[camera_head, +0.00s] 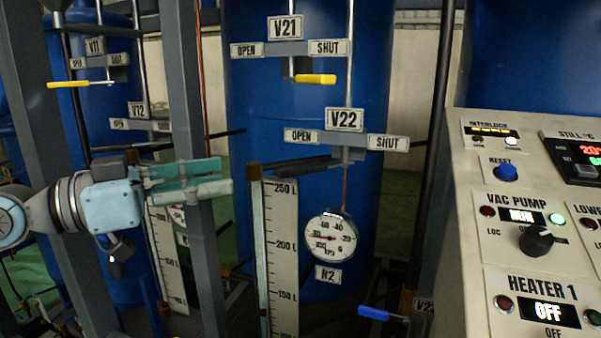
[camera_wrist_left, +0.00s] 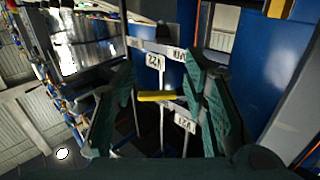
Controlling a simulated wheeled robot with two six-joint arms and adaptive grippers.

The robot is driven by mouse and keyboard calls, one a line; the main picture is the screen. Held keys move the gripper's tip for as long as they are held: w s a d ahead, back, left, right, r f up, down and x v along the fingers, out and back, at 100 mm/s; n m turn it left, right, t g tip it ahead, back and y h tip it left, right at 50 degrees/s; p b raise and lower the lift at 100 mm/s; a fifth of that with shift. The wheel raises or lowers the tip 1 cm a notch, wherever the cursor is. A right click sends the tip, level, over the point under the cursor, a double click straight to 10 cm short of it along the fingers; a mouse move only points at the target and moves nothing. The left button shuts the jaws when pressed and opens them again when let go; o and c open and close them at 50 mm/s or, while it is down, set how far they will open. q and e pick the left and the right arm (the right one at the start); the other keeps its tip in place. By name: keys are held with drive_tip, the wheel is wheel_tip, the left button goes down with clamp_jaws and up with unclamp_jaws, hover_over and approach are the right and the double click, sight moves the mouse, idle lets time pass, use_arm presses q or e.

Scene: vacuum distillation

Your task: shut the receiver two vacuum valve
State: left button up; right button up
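The receiver two tank (camera_head: 250,120) is a blue drum with two labelled valves. V21's yellow handle (camera_head: 315,79) points right, below its SHUT plate (camera_head: 328,47). V22's dark handle (camera_head: 290,165) points left, below its OPEN plate (camera_head: 301,136). I cannot tell from the labels which is the vacuum valve. My left gripper (camera_head: 222,178) is left of the tank, apart from both handles. In the left wrist view my left gripper (camera_wrist_left: 162,63) has its fingers spread, with the yellow handle (camera_wrist_left: 157,96) seen in the gap beyond them. My right gripper is not in view.
A grey post (camera_head: 180,90) stands behind my left gripper. A scale (camera_head: 281,240) and a round gauge (camera_head: 330,236) are below V22. The control panel (camera_head: 520,240) is at the right. V11's yellow handle (camera_head: 80,84) is at the upper left; a blue handle (camera_head: 374,313) is low.

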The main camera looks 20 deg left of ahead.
use_arm(q)
drive_tip(key=p, duration=0.7)
approach(300, 166)
drive_tip(key=w+r, duration=0.1)
drive_tip(key=x, duration=0.3)
drive_tip(key=p+x, duration=0.1)
drive_tip(key=x, duration=0.2)
drive_tip(key=f+p+x, duration=0.1)
drive_tip(key=x, duration=0.1)
drive_tip(key=shift+w+d, duration=0.1)
drive_tip(key=shift+d, duration=0.35)
drive_tip(key=shift+w+d, duration=0.2)
drive_tip(key=shift+d, duration=0.1)
drive_tip(key=shift+a, duration=0.1)
clamp_jaws()
